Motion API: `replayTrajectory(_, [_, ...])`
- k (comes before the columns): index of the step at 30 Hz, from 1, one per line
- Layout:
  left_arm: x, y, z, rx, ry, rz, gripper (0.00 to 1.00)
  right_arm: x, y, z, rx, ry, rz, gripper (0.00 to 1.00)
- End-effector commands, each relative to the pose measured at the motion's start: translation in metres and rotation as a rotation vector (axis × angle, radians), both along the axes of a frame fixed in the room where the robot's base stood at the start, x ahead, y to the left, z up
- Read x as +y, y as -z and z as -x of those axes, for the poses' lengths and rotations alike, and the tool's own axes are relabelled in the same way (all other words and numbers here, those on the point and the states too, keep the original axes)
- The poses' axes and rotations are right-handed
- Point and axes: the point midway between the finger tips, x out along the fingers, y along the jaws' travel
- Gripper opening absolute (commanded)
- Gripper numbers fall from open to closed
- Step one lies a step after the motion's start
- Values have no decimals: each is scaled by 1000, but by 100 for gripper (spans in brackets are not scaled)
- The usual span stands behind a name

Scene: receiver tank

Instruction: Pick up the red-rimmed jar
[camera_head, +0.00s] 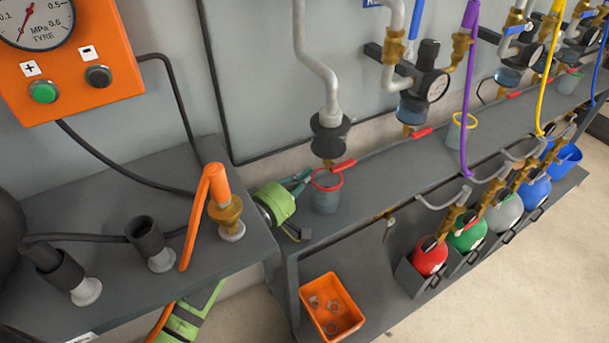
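The red-rimmed jar (326,198) is a small, translucent grey cup with a red rim. It stands upright on the grey bench shelf, below a black fitting with a brass outlet. My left gripper (300,208) has a green body and comes in from the left, low beside the jar. Its fingers are spread, one toward the back and one toward the front. They point at the jar's left side, and nothing shows between them. Whether a fingertip touches the jar is unclear.
A red-handled brass valve (328,163) hangs close above the jar. A yellow-rimmed jar (461,132) stands farther right. An orange tray (351,321) with several metal rings sits lower front. The left bench (120,279) carries an orange-handled valve (225,210). The shelf between the jars is clear.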

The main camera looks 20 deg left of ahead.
Motion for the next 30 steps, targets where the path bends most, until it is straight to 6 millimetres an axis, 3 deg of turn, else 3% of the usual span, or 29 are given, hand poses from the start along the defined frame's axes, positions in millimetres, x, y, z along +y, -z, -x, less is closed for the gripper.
replayTrajectory(12, [-42,-1,41,1,1,2,0,-4,8,-9,-74,-13,-4,0])
replayTrajectory(23, [-41,0,42,0,1,1,0,-4,9,-9,-75,-13,-4,0])
replayTrajectory(30, [-27,1,71,3,2,-4,0,-4,9,-9,-75,-13,-4,0])
